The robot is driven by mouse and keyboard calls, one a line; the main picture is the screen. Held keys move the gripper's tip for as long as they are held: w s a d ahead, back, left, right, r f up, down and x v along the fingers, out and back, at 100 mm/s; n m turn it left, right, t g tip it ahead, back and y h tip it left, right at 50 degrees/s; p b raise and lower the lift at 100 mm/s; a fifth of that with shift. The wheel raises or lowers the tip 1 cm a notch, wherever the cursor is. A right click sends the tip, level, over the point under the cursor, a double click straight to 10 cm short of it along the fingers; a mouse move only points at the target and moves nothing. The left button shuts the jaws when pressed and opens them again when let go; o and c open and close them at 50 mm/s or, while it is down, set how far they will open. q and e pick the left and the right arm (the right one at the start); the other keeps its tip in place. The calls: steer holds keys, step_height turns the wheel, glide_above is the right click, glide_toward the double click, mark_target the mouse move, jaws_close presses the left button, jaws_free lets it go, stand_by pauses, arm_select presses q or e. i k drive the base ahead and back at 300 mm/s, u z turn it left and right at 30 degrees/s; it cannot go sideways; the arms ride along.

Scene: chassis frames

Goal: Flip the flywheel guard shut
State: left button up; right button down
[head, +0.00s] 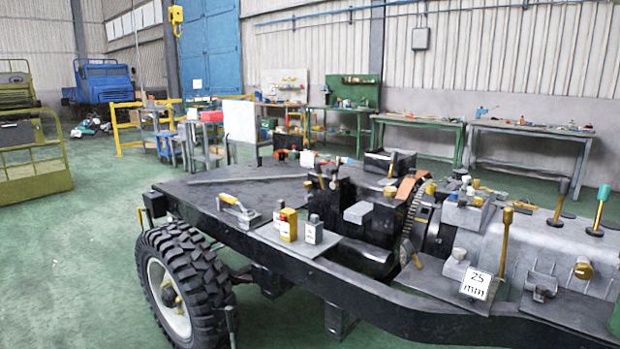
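A dark toothed flywheel (412,220) stands on edge in the middle of the chassis, at the front of the grey engine block (540,240). An orange piece (407,187) sits at the top of the flywheel and looks like its guard. It seems raised, with the teeth below it uncovered, but its hinge is too small to make out. Neither of my grippers is in view.
The black chassis frame (390,301) runs across the front, with a large tyre (180,290) at left. Yellow-handled levers (503,240) and a "25 mm" sign (476,284) stand near the flywheel. A yellow box (288,224) is on the left plate. Workbenches line the wall.

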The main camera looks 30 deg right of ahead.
mark_target(407, 185)
steer(key=u, duration=0.25)
steer(key=k, duration=0.2)
steer(key=z, duration=0.1)
steer(key=i, duration=1.2)
steer(key=z, duration=0.8)
